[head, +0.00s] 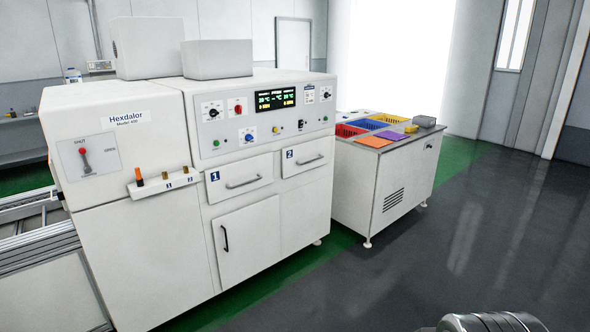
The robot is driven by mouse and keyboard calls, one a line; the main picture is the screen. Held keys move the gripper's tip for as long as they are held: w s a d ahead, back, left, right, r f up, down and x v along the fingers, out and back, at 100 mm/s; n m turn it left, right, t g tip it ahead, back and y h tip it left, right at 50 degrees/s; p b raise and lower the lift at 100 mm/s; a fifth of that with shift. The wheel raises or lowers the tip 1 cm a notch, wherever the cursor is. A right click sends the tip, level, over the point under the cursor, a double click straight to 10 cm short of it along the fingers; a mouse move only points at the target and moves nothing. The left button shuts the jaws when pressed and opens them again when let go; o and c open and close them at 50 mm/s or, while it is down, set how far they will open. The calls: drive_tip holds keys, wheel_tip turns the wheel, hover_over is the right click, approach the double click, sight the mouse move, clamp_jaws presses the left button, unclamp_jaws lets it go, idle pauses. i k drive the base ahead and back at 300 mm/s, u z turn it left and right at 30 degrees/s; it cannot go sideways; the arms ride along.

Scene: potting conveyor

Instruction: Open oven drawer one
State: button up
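Oven drawer one (237,194) is a white front panel with a blue "1" label and a horizontal bar handle (243,183). It sits flush and looks shut, in the middle of the white oven cabinet (160,230). Drawer two (304,168), with a blue "2" label and a similar handle, is to its right and also looks shut. My gripper cannot be made out. Only a rounded grey part, probably of my own arm, shows at the bottom right edge, well away from the drawers.
A control panel (270,125) is above the drawers. A narrow ledge (163,186) with small coloured items juts out left of drawer one. A door (245,243) with a vertical handle is below. A side table (380,185) with coloured trays stands at right. The dark floor (440,265) in front is clear.

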sight(224, 182)
drive_tip(key=i, duration=1.95)
drive_tip(key=u, duration=0.6)
drive_tip(key=i, duration=0.8)
drive_tip(key=u, duration=0.9)
drive_tip(key=i, duration=0.95)
drive_tip(key=u, duration=0.5)
